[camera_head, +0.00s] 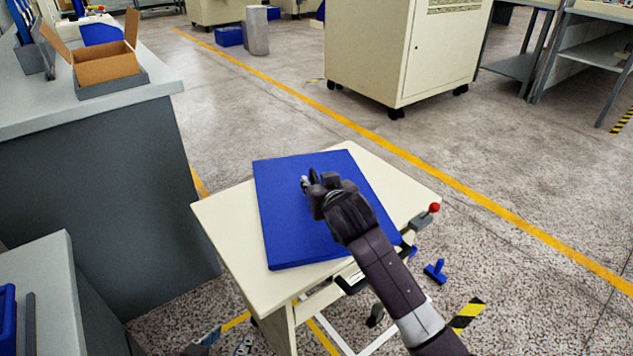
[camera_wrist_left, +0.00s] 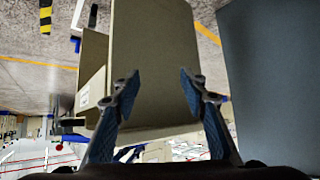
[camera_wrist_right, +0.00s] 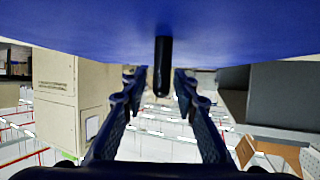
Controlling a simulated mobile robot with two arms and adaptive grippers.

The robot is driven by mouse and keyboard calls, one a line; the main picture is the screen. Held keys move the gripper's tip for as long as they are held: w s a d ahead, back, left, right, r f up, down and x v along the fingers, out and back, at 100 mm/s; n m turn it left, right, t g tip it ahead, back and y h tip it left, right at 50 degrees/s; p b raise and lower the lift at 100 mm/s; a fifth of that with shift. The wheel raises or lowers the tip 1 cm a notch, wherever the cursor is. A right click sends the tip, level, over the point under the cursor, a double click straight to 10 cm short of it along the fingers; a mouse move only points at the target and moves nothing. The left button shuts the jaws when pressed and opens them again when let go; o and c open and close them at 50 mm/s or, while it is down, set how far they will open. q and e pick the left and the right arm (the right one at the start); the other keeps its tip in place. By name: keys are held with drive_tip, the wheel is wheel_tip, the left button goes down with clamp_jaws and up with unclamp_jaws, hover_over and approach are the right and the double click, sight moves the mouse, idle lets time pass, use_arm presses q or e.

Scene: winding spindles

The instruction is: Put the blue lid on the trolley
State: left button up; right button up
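The flat blue lid (camera_head: 285,215) lies over the cream trolley's top (camera_head: 235,228), slightly turned to it. Its back edge shows past the trolley's back edge in the head view. The lid also fills the top of the right wrist view (camera_wrist_right: 80,38), where its black knob (camera_wrist_right: 163,66) sticks out. My right gripper (camera_head: 309,181) is over the lid at the knob. Its fingers (camera_wrist_right: 161,75) are open, one on each side of the knob, with gaps showing. My left gripper (camera_head: 207,337) is low at the trolley's left. It is open and empty (camera_wrist_left: 157,80), facing the trolley body.
A grey workbench (camera_head: 90,190) with an open cardboard box (camera_head: 105,65) stands at the left. A red-topped lever (camera_head: 433,209) sticks out at the trolley's right. A cream cabinet (camera_head: 395,50) on castors stands behind.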

drive_tip(key=shift+s+r, duration=0.1)
drive_tip(key=shift+s, duration=0.05)
drive_tip(key=p+v, duration=0.1)
drive_tip(key=v, duration=0.4)
drive_tip(key=shift+d+p, duration=0.1)
drive_tip(key=shift+p, duration=0.3)
drive_tip(key=p+v, duration=0.1)
drive_tip(key=v, duration=0.3)
drive_tip(key=shift+s+r, duration=0.2)
drive_tip(key=shift+s, duration=0.3)
drive_tip(key=shift+s+d+r, duration=0.2)
drive_tip(key=shift+s+r, duration=0.05)
drive_tip(key=shift+s, duration=0.3)
use_arm(q)
drive_tip(key=s+a+f+g, duration=0.2)
drive_tip(key=s+g, duration=0.1)
drive_tip(key=s, duration=0.3)
drive_tip(key=s+a+f+g+y, duration=0.1)
drive_tip(key=s+a+f+g, duration=0.1)
drive_tip(key=s, duration=0.4)
drive_tip(key=shift+s+f+g+y, duration=0.35)
drive_tip(key=shift+f+g, duration=0.1)
drive_tip(key=shift+g, duration=0.15)
use_arm(e)
drive_tip(key=shift+s, duration=0.15)
